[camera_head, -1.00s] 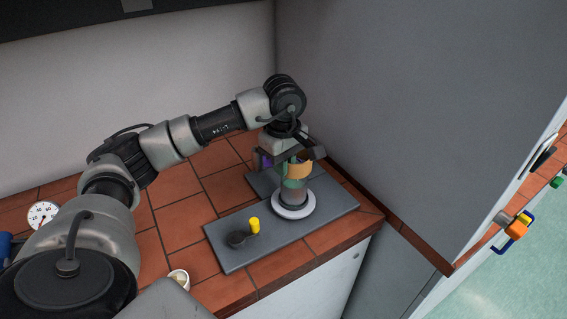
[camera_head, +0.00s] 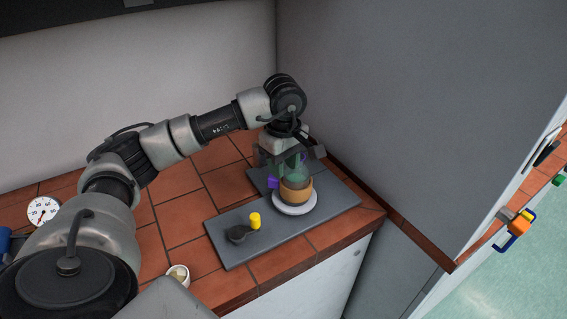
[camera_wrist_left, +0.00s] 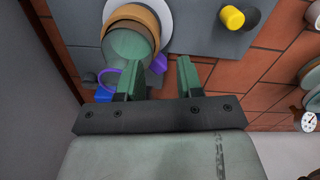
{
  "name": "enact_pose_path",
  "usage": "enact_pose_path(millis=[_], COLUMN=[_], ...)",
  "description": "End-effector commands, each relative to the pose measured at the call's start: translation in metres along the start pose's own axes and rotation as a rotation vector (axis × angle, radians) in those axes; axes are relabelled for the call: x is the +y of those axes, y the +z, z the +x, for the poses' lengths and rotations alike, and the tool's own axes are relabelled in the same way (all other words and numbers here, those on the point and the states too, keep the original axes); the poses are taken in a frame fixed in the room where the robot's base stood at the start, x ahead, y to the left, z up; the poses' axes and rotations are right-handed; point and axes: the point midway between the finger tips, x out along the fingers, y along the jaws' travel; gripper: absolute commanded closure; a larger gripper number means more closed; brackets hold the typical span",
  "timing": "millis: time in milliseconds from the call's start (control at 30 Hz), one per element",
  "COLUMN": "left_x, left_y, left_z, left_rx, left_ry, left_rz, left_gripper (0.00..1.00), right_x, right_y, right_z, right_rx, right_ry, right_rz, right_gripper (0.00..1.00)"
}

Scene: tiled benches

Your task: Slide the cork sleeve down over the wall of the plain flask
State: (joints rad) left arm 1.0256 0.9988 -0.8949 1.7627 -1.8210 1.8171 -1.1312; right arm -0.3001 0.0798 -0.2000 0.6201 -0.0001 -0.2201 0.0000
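The tan cork sleeve (camera_head: 296,193) sits low around the grey-green plain flask (camera_head: 294,181), just above a white round plate (camera_head: 297,210). In the left wrist view the sleeve (camera_wrist_left: 152,17) shows as a ring around the flask (camera_wrist_left: 126,43), whose open mouth faces the camera. My left gripper (camera_head: 291,158) is just above the flask, pointing down. In the left wrist view its two green fingers (camera_wrist_left: 162,73) are apart with nothing between them; one overlaps the flask's rim in the picture, and I cannot tell if it touches. My right gripper is out of view.
The plate stands on a grey board (camera_head: 227,256) on the red-tiled bench. A yellow cylinder (camera_head: 255,220) and a dark object (camera_head: 239,234) lie on the board to the left. A purple item (camera_head: 273,183) is close beside the flask. A grey wall (camera_head: 410,120) rises to the right.

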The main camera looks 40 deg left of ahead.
Motion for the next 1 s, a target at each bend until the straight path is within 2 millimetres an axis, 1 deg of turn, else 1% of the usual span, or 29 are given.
enact_pose_path(millis=[67, 167, 267, 400, 500, 600, 700, 800, 1000], left_x=[0.0, 0.001, 0.0, -0.001, -0.002, -0.002, -0.003, -0.003, -0.003], left_y=[0.0, 0.001, 0.001, 0.001, 0.001, 0.001, 0.001, 0.001, 0.001], left_z=[0.0, -0.012, -0.031, -0.062, -0.082, -0.099, -0.106, -0.11, -0.11], left_rx=[0.0, -0.001, 0.0, 0.001, 0.001, 0.002, 0.002, 0.001, 0.001], left_ry=[-0.002, 0.001, 0.006, 0.006, 0.006, 0.006, 0.005, 0.003, 0.003], left_rz=[0.0, 0.0, 0.0, 0.001, 0.0, -0.001, -0.001, 0.0, -0.001], left_gripper=[0.61, 0.61, 0.61, 0.61, 0.61, 0.61, 0.61, 0.61, 0.61], right_x=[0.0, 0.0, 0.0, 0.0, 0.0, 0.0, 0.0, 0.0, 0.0], right_y=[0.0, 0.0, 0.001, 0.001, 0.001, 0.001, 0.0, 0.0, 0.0], right_z=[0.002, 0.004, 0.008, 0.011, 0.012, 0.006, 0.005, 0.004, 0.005], right_rx=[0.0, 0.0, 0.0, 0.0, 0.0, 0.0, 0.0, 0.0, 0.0], right_ry=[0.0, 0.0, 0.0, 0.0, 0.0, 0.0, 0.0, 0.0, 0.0], right_rz=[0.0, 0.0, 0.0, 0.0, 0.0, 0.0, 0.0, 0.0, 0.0], right_gripper=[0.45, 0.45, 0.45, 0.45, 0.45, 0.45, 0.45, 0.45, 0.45])
